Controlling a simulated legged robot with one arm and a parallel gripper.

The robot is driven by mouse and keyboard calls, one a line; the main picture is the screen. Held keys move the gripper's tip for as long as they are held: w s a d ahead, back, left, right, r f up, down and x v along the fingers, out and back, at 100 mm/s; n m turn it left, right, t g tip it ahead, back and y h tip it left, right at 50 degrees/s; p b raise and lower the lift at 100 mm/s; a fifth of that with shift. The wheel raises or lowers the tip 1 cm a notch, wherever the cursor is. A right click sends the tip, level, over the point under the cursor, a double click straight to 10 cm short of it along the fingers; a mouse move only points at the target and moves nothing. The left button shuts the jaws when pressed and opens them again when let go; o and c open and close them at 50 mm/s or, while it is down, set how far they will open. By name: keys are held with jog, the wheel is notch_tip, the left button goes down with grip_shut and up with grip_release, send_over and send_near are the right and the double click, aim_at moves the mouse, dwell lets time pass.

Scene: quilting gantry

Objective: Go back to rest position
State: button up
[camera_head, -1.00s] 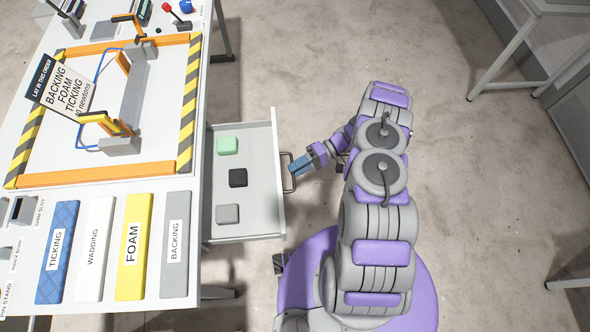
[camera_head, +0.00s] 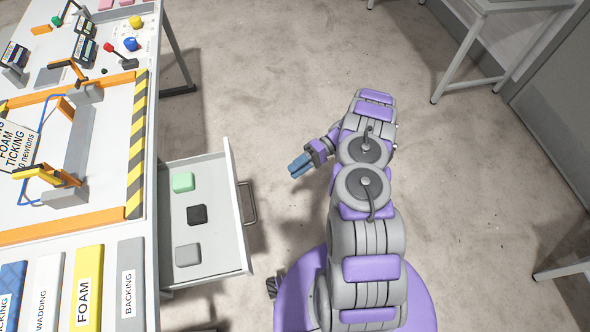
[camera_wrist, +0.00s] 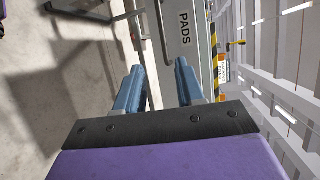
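My gripper (camera_head: 299,166) is off to the right of the open drawer and apart from its handle (camera_head: 247,202), over bare floor. In the wrist view its two blue fingers (camera_wrist: 157,88) stand apart with nothing between them. The drawer (camera_head: 237,238) is pulled out from the table and holds a green block (camera_head: 183,182), a black block (camera_head: 197,215) and a grey block (camera_head: 188,255). In the wrist view a grey panel (camera_wrist: 194,50) marked PADS lies beyond the fingers.
The worktable (camera_head: 150,90) with a striped frame and labelled FOAM (camera_head: 84,290) and BACKING (camera_head: 129,285) slabs fills the left. A white-legged table (camera_head: 470,50) stands at the upper right. The floor (camera_head: 270,80) between them is clear.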

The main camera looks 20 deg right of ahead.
jog(key=shift+d, duration=0.15)
jog(key=shift+a+r, duration=0.1)
jog(key=shift+a, duration=0.1)
jog(key=s+a+r+g+h, duration=0.1)
jog(key=s+a+r+h, duration=0.2)
jog(key=r, duration=0.6)
jog(key=s+a+r+h, duration=0.2)
jog(key=r, duration=0.6)
jog(key=s+a+r+g+h, duration=0.1)
jog(key=s+a+r+h, duration=0.2)
jog(key=r, duration=0.6)
jog(key=s+d+r+m+t+h, duration=0.1)
jog(key=s+d+r+t+h, duration=0.1)
jog(key=s, duration=0.8)
jog(key=s+d+r+m+t+h, duration=0.2)
jog(key=s+d+r+t+h, duration=0.1)
jog(key=s, duration=0.8)
notch_tip(320, 180, up, 2)
jog(key=shift+s+d+r+h, duration=0.3)
jog(key=shift+d+h, duration=0.2)
jog(key=shift+h, duration=0.6)
